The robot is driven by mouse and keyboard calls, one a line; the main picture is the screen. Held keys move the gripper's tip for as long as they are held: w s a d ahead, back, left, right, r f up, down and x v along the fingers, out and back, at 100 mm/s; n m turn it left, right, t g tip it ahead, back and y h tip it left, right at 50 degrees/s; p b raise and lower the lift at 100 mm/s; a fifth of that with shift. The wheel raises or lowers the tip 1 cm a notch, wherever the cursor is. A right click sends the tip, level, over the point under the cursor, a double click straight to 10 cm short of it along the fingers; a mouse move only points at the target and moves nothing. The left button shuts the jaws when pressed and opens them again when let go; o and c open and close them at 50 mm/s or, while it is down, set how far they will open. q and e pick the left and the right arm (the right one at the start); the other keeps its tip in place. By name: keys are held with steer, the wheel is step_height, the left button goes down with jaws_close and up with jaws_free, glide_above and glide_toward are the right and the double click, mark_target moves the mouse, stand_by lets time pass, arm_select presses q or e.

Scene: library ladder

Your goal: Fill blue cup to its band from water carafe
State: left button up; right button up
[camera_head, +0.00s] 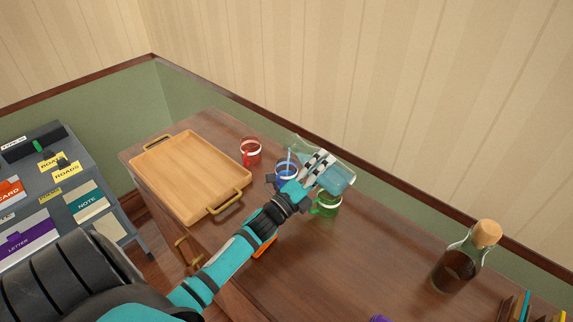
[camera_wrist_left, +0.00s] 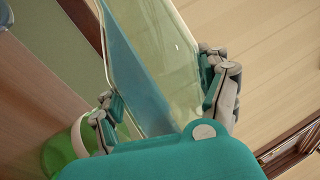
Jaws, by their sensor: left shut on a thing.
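My left gripper (camera_head: 315,172) is shut on the clear water carafe (camera_head: 340,180), which is tipped far over with its mouth to the left. A thin pale-blue stream shows above the blue cup (camera_head: 285,175) and falls into it. The cup has a pale band; its water level is too small to tell and the gripper partly covers it. In the left wrist view the carafe (camera_wrist_left: 150,60) lies between both fingers (camera_wrist_left: 165,95), with bluish water inside. My right gripper is not in view.
A red cup (camera_head: 251,151) stands left of the blue cup, and a green cup (camera_head: 326,206) stands just below the carafe. A wooden tray (camera_head: 185,170) lies at the left. A corked dark bottle (camera_head: 457,265) stands at the right. The tabletop between (camera_head: 370,250) is mostly clear.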

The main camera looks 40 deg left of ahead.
arm_select(q)
steer(key=shift+r+n, duration=0.25)
steer(key=shift+n, duration=0.25)
stand_by(1.5)
